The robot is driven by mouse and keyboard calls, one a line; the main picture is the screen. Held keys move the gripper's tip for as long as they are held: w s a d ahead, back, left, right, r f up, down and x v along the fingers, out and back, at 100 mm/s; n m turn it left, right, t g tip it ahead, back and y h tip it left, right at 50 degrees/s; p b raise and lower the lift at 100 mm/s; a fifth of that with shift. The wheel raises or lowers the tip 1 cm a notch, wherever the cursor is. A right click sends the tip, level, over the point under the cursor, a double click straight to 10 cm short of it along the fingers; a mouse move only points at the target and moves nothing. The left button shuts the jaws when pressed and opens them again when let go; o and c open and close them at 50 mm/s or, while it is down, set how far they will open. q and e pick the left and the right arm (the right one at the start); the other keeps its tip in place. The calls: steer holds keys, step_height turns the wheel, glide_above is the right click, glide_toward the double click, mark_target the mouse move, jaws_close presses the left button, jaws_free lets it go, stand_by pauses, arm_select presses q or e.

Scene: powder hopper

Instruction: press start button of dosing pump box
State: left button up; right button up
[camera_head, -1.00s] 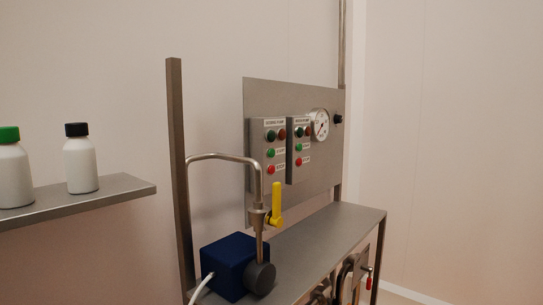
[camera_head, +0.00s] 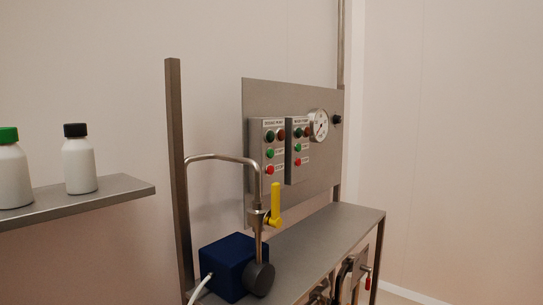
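Two grey control boxes are mounted side by side on an upright steel panel (camera_head: 330,172). The left box (camera_head: 260,190) has a label that seems to read dosing pump, though the print is tiny. It carries a dark green and a dark red lamp at the top. Below them are a green button (camera_head: 270,154) and a red button (camera_head: 269,170), each with a small label. The right box (camera_head: 291,175) has a similar layout, and its label is too small to read surely. Nothing visible touches either box. Neither of my grippers is in view.
A pressure gauge (camera_head: 318,125) and black knob (camera_head: 337,119) sit right of the boxes. A bent pipe (camera_head: 225,157) with a yellow valve handle (camera_head: 276,203) stands before the panel, above a blue motor (camera_head: 229,262). Two white bottles (camera_head: 80,165) (camera_head: 13,178) stand on the left shelf (camera_head: 120,188).

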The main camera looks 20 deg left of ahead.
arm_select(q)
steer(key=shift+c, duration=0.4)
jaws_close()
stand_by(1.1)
